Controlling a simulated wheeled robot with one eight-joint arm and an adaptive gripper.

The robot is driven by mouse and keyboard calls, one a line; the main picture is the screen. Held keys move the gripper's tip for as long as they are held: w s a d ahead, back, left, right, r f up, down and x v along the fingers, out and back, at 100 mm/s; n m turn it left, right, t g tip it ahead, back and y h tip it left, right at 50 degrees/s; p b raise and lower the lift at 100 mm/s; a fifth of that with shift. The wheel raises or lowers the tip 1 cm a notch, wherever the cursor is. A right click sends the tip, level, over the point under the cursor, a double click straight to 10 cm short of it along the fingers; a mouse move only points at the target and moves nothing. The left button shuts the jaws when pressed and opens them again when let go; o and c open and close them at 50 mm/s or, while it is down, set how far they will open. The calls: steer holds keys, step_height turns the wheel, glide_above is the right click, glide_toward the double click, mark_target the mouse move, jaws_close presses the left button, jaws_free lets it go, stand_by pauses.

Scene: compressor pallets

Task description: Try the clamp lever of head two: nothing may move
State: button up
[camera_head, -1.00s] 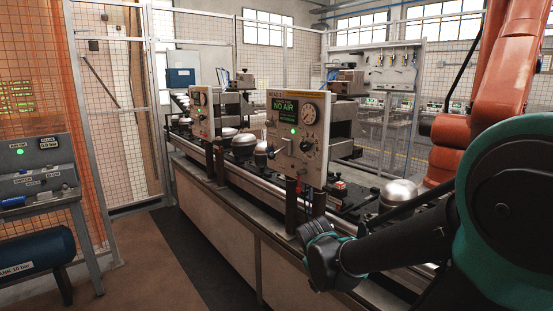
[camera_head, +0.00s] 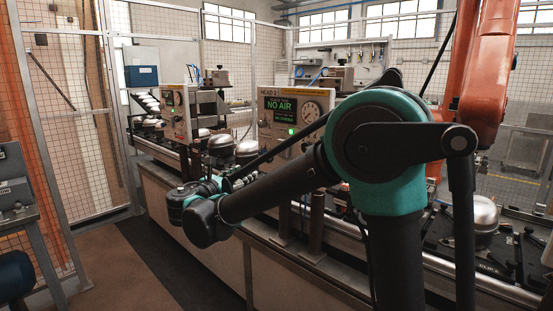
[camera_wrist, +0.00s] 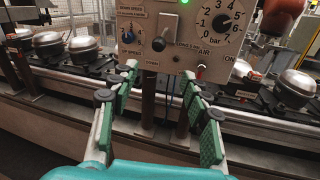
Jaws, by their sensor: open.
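The head two panel (camera_head: 294,108) stands upright above the line in the head view, its screen reading NO AIR with a green light lit. My arm covers its lower part there. In the wrist view the panel (camera_wrist: 180,35) fills the top middle, with a gauge, speed knobs and an AIR ON marking. I see no contact.
Domed metal compressors stand along the line to the left (camera_wrist: 84,46) and right (camera_wrist: 296,86) of the panel. Dark posts (camera_wrist: 148,105) hold the panel up. Another panel (camera_head: 176,112) stands farther left. The floor (camera_head: 120,262) in front of the line is clear.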

steer(key=x, duration=1.7)
steer(key=shift+w+r, duration=0.1)
steer(key=shift+w, duration=0.1)
steer(key=shift+c, duration=0.3)
jaws_close()
